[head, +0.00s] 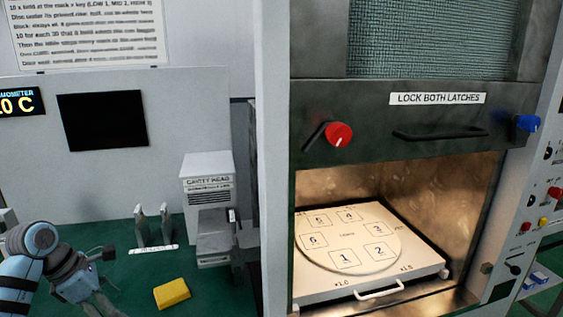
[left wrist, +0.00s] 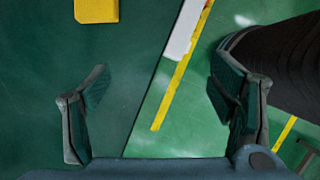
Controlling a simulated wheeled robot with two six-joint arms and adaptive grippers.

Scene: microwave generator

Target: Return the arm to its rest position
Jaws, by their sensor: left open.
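My left arm comes in at the bottom left of the head view, over the green surface. My left gripper (head: 106,280) is low there, to the left of a yellow block (head: 172,293) and apart from it. In the left wrist view the two fingers of my left gripper (left wrist: 163,90) are spread wide with nothing between them. The yellow block also shows at the top edge of that view (left wrist: 97,10). My right arm is not in view.
The microwave cavity stands open at right, its door (head: 400,125) raised. A white tray (head: 430,262) with a numbered turntable (head: 347,240) sits inside. A white-and-grey reader unit (head: 208,190) and a small two-pronged stand (head: 153,230) are on the green bench (head: 105,235).

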